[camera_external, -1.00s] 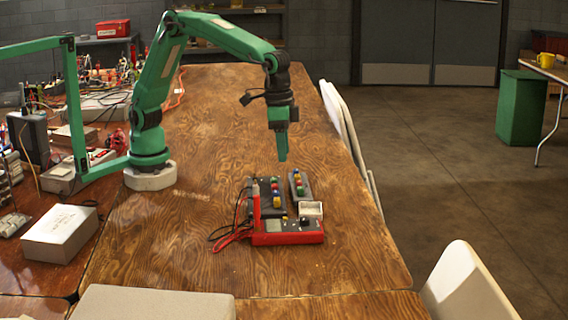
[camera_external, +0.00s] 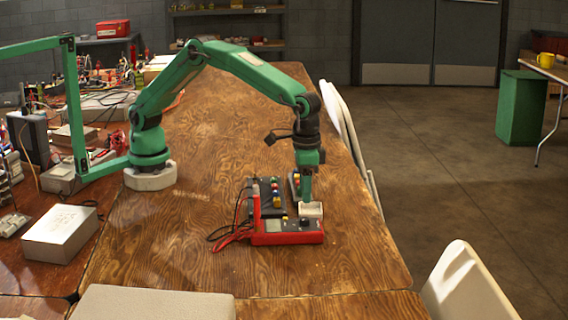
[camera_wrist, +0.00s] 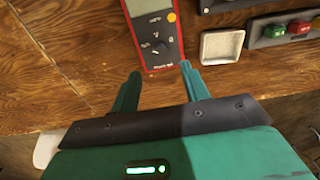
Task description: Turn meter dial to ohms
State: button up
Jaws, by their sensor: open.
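The red multimeter (camera_external: 288,238) lies on the wooden table, at the near end of a group of small devices. In the wrist view the meter (camera_wrist: 154,32) shows a grey face, a yellow button and a dark round dial (camera_wrist: 155,47) near its lower end. My gripper (camera_external: 306,198) points down above the white tray behind the meter in the external view. In the wrist view my gripper (camera_wrist: 158,72) has its two green fingers apart, with nothing between them.
A small white tray (camera_wrist: 221,46) lies beside the meter. A dark block with coloured buttons (camera_wrist: 283,29) is beyond it. Red and black leads (camera_external: 228,236) lie left of the meter. The table's right side (camera_external: 345,245) is clear.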

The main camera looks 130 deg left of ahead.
aim_at(305, 218)
jog(key=shift+f, duration=3.6)
jog(key=c, duration=1)
